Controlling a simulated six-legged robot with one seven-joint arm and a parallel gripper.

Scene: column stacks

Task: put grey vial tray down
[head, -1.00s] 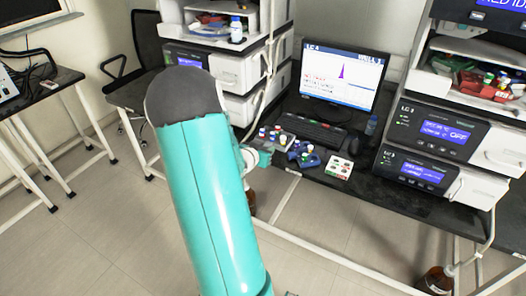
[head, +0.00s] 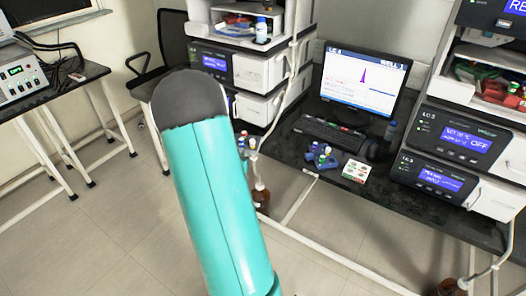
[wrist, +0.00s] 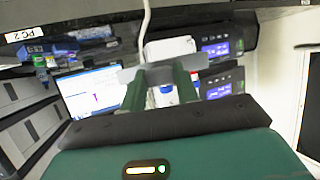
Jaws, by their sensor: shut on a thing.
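My gripper (wrist: 161,84) shows in the wrist view, its two green fingers shut on the grey vial tray (wrist: 131,74). The tray's grey edge spans across the fingertips, and a vial with a blue and white top (wrist: 165,95) shows between the fingers. In the head view my teal arm hides the gripper and most of the tray. A few capped vials (head: 247,140) peek out at the arm's right side, left of the desk's front edge. The tray appears held clear of the desk.
The black desk (head: 395,205) holds a blue vial rack (head: 321,156), a white and red-green box (head: 355,172), a keyboard (head: 335,131) and a monitor (head: 362,81). Instrument stacks stand on both sides. A side table (head: 85,78) is at far left. Brown bottles (head: 261,196) stand below.

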